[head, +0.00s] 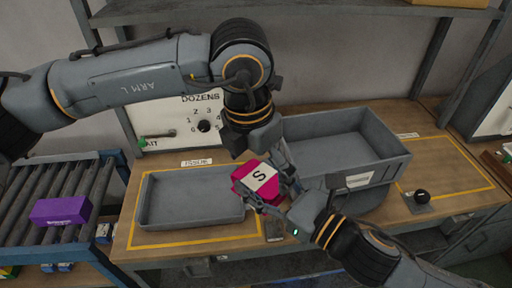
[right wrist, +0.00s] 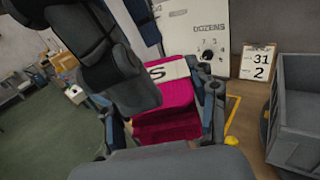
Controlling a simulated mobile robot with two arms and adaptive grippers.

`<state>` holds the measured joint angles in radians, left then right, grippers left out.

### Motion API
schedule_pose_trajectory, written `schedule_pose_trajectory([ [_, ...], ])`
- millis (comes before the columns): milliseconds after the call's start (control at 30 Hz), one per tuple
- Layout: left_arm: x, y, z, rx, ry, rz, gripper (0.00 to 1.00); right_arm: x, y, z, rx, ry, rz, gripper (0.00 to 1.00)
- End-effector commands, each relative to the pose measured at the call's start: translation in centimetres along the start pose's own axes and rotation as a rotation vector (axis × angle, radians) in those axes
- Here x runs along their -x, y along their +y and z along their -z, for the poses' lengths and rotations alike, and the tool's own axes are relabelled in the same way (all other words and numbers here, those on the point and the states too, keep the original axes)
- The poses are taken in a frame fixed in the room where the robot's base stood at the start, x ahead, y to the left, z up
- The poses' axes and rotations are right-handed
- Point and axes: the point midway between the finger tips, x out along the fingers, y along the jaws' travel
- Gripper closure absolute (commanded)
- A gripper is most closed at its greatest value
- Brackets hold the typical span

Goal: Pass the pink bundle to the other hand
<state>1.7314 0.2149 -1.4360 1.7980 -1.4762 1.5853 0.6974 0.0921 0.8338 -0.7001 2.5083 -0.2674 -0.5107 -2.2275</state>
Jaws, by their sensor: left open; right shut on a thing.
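The pink bundle (head: 258,183) has a white band marked S and is held above the bench, between the two grey trays. My right gripper (head: 274,190) is shut on it from the lower right. In the right wrist view the bundle (right wrist: 168,108) sits between the right fingers, with its banded face up. My left gripper (head: 262,146) is open just above and behind the bundle, pointing down. In the right wrist view the left gripper (right wrist: 120,85) covers the bundle's left side. I cannot tell whether it touches the bundle.
A shallow grey tray (head: 190,222) lies empty on the left of the bench. A deeper grey bin (head: 345,142) stands at the right. A purple box (head: 60,210) sits on the roller conveyor (head: 95,190). A white DOZENS board (head: 165,120) stands behind.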

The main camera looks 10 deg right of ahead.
Motion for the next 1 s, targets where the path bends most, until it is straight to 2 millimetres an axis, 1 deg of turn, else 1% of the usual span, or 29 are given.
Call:
schedule_pose_trajectory([
  [33,-0.9,-0.1,0.1,-0.001,0.003,0.003,0.00,0.0,0.0,-0.1,0.000,-0.001,0.000,0.77],
  [100,-1.9,-0.1,0.0,-0.001,0.002,0.002,0.00,0.0,0.0,-0.1,0.000,-0.001,0.000,0.77],
  [200,-3.0,-0.1,0.0,-0.001,0.001,0.003,0.00,0.0,0.0,-0.1,0.000,-0.001,0.000,0.77],
  [300,-3.7,-0.1,0.0,-0.001,0.000,0.002,0.00,0.0,0.0,-0.1,0.000,-0.001,0.000,0.77],
  [433,-4.1,-0.1,0.0,-0.001,0.000,0.002,0.00,0.0,0.0,-0.1,0.000,-0.001,0.000,0.77],
  [633,-4.1,-0.1,0.0,-0.001,-0.001,0.002,0.00,0.0,0.0,-0.1,0.000,-0.001,0.000,0.77],
  [667,-4.1,-0.1,0.0,-0.001,-0.001,0.002,0.02,0.0,0.0,0.0,0.000,-0.001,0.000,0.77],
  [700,-4.1,-0.1,0.0,-0.001,-0.001,0.002,0.10,0.0,0.0,0.0,0.000,-0.001,0.000,0.77],
  [767,-4.1,-0.1,0.0,-0.001,-0.001,0.002,0.22,0.0,0.0,-0.1,0.000,-0.001,0.000,0.77],
  [800,-4.1,-0.1,0.0,-0.001,-0.001,0.003,0.31,0.0,0.0,-0.1,0.000,-0.001,-0.001,0.77],
  [833,-4.1,-0.1,0.0,-0.001,-0.001,0.003,0.37,0.0,0.0,-0.1,0.000,-0.002,-0.001,0.77],
  [867,-4.1,-0.1,0.0,-0.002,-0.001,0.003,0.41,0.0,0.0,-0.1,0.001,-0.002,-0.001,0.77],
  [900,-4.1,-0.1,0.0,-0.002,-0.001,0.003,0.41,0.0,0.0,-0.1,0.001,-0.002,-0.001,0.38],
  [967,-4.1,-0.1,0.0,-0.002,-0.001,0.003,0.41,0.0,0.0,-0.1,0.001,-0.002,-0.001,0.26],
  [1000,-4.1,-0.1,0.0,-0.002,-0.001,0.003,0.41,0.0,0.0,-0.1,0.001,-0.002,-0.001,0.18],
])
